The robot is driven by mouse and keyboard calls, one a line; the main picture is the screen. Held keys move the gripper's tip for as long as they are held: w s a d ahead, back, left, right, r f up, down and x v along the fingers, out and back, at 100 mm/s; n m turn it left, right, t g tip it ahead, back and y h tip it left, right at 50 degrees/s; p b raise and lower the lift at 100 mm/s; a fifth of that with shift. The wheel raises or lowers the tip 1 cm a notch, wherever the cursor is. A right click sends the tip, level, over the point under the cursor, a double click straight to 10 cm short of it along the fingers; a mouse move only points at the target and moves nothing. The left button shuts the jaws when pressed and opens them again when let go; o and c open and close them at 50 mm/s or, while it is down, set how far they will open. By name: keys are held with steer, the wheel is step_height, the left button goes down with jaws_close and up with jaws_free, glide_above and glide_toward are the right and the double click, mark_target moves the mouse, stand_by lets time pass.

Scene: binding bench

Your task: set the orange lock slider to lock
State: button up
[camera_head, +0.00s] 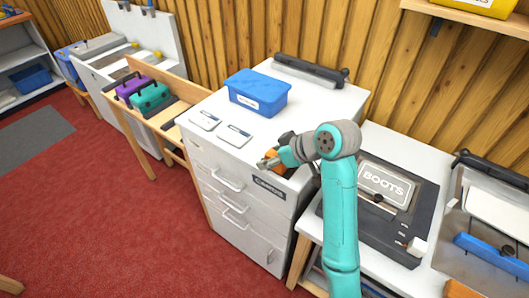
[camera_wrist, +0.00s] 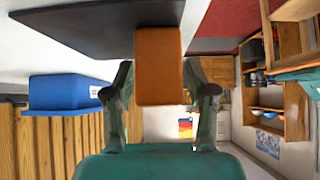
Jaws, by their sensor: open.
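The orange lock slider (camera_wrist: 158,68) shows in the wrist view as an orange block standing out from a dark plate (camera_wrist: 85,24). My gripper (camera_wrist: 157,80) is open, with one finger on each side of the block; whether either finger touches it cannot be told. In the head view my gripper (camera_head: 277,150) is at the right front corner of the white drawer cabinet (camera_head: 229,179). A bit of orange (camera_head: 281,169) shows beside it, and my arm and gripper hide most of the dark plate there. The lock marking cannot be read.
A blue bin (camera_head: 257,92) and two white cards (camera_head: 234,135) are on the cabinet top. A dark bar (camera_head: 311,68) lies along its back. To the right, a bench holds a dark panel marked BOOTS (camera_head: 385,183). Purple and teal boxes (camera_head: 150,97) stand at left.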

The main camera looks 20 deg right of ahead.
jaws_close()
steer(key=shift+w+d, duration=0.65)
steer(key=shift+d, duration=0.25)
steer(key=shift+w+d, duration=0.65)
steer(key=shift+d, duration=0.2)
jaws_free()
steer(key=v, duration=0.7)
steer(key=shift+s+d+r, duration=0.1)
steer(key=shift+d+r, duration=0.05)
